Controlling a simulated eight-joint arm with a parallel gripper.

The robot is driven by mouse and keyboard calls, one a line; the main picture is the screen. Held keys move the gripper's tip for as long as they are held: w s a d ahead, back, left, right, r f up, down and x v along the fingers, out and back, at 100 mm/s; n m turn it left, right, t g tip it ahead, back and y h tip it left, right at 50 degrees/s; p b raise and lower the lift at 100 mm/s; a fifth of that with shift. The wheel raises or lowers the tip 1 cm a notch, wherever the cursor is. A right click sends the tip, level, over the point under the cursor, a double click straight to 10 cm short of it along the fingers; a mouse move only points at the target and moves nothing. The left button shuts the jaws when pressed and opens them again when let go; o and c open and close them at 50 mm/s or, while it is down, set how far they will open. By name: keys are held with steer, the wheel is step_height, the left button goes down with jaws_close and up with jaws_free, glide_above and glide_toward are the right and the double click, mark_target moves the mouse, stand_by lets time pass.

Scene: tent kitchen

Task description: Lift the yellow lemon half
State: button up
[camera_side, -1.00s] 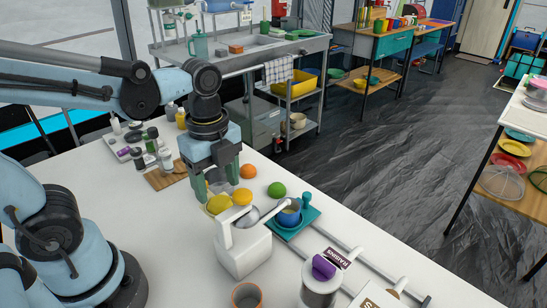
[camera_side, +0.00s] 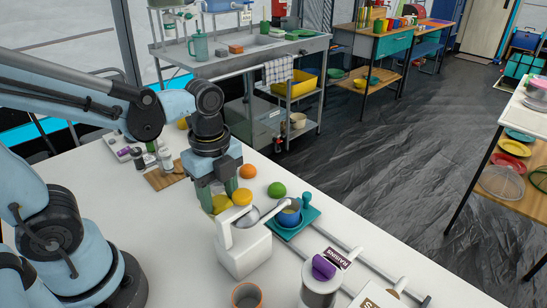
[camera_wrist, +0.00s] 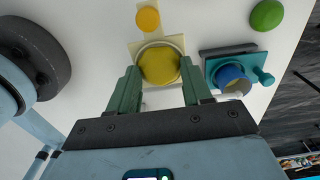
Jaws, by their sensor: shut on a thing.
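The yellow lemon half (camera_side: 221,203) is between the fingers of my gripper (camera_side: 218,196), just left of the white juicer (camera_side: 243,244) in the side view. In the wrist view, the lemon half (camera_wrist: 160,65) is a round yellow shape between the tips of the green fingers (camera_wrist: 160,82). My gripper is shut on it. The fingers partly cover it in the side view, and I cannot tell how far it is above the table.
An orange-yellow fruit piece (camera_side: 242,197) sits close beside the lemon half. An orange (camera_side: 248,171) and a green lime (camera_side: 277,189) lie behind. A blue cup (camera_side: 290,216) stands on a teal tray (camera_side: 307,218) to the right. Bottles and a wooden board (camera_side: 166,178) are at the left.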

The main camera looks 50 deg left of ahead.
step_height(320, 180, up, 9)
stand_by(0.8)
